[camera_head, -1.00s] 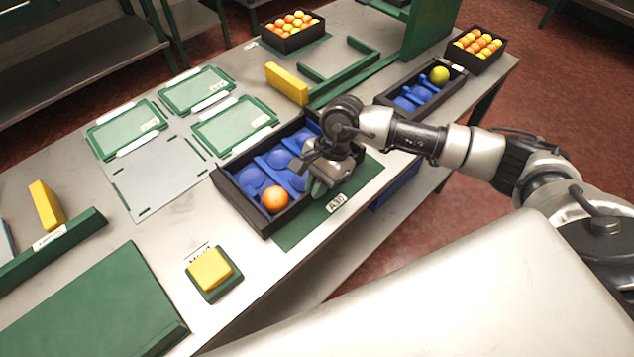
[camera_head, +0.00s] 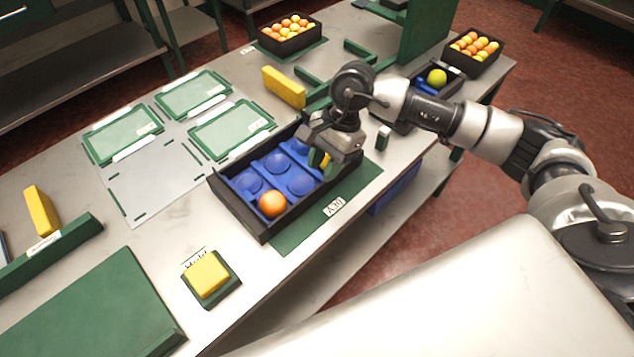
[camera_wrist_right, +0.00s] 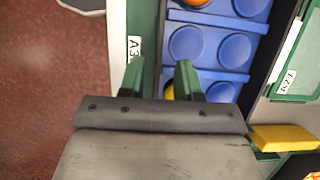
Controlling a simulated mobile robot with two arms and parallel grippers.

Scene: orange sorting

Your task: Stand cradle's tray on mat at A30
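A black tray (camera_head: 222,198) with a blue cupped insert stands level at the A30 label, over the green mat (camera_head: 300,237). A strip of mat shows along its near side; its far side is hidden. An orange ball (camera_head: 272,204) sits in its near corner cup. My right gripper (camera_head: 350,150) is open above the tray's near right part. In the right wrist view its two fingers (camera_wrist_right: 160,77) are apart, one over the mat side, one over the blue insert, with the tray wall between and not gripped. A yellow item (camera_wrist_right: 170,93) shows partly behind a finger. My left gripper is not in view.
A second black tray with a yellow-green ball (camera_head: 437,77) lies beyond my right arm, partly hidden. Two crates of fruit (camera_head: 290,35) (camera_head: 474,52) stand at the back. Green-framed mats (camera_head: 232,128) lie left of the tray. A yellow button block (camera_head: 207,275) is in front.

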